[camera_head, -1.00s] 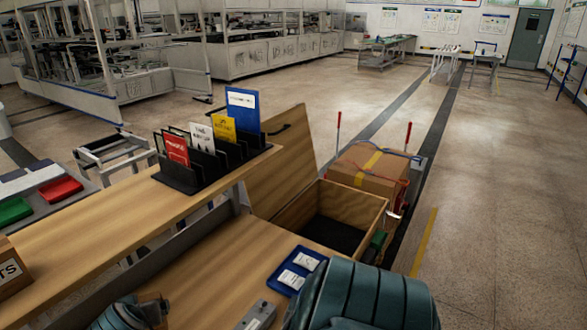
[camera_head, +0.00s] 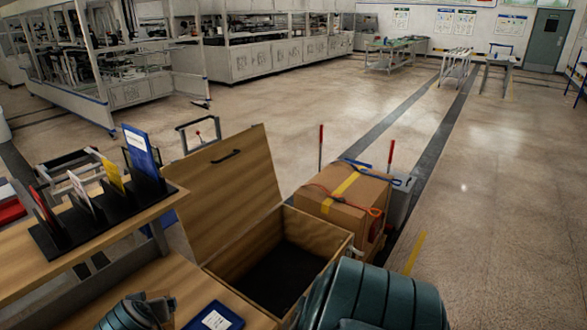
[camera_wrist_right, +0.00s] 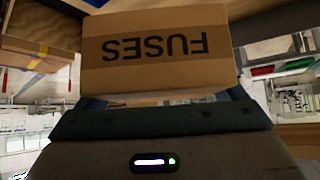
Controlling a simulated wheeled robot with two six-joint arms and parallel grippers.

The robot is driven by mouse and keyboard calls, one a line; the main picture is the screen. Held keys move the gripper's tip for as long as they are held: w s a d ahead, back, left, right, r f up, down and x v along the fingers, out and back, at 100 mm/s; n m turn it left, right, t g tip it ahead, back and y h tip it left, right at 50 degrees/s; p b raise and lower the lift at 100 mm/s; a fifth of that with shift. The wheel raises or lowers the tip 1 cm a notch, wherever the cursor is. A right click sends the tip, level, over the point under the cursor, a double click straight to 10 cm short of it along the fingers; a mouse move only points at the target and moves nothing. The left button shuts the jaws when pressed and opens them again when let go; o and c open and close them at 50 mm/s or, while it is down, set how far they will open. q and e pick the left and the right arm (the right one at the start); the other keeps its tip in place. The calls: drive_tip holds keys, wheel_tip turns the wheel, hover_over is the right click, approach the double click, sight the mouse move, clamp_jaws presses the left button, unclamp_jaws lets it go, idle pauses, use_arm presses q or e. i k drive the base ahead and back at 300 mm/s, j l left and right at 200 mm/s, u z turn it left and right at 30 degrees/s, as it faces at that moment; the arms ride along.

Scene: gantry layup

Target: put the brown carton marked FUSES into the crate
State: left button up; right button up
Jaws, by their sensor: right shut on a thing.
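The brown carton marked FUSES (camera_wrist_right: 155,50) fills the upper middle of the right wrist view, its lettering upside down. My right gripper (camera_wrist_right: 165,100) is shut on it. The carton is not visible in the head view, where my right arm covers the lower right. The wooden crate (camera_head: 318,238) stands open in the head view, its hinged lid (camera_head: 222,190) raised at the left. Its dark floor shows bare where visible, and my right arm hides its near right corner.
A brown carton with a yellow band (camera_head: 345,195) sits on a cart behind the crate, with red upright posts. A file rack (camera_head: 105,220) stands on the raised shelf at the left. Open floor lies to the right.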

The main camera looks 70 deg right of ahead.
sight(292, 297)
drive_tip(key=k+l, duration=0.1)
drive_tip(key=l, duration=0.35)
drive_tip(key=k+l, duration=0.1)
drive_tip(key=l, duration=0.35)
drive_tip(key=k+l, duration=0.1)
drive_tip(key=l, duration=0.35)
drive_tip(key=k+l, duration=0.1)
drive_tip(key=l, duration=0.35)
drive_tip(key=k+l, duration=0.1)
drive_tip(key=l, duration=0.3)
drive_tip(key=i+l, duration=0.1)
drive_tip(key=l, duration=0.2)
drive_tip(key=i+l, duration=0.1)
drive_tip(key=l, duration=0.25)
drive_tip(key=i+l+u, duration=0.1)
drive_tip(key=l, duration=0.2)
drive_tip(key=i+l, duration=0.1)
drive_tip(key=i, duration=0.05)
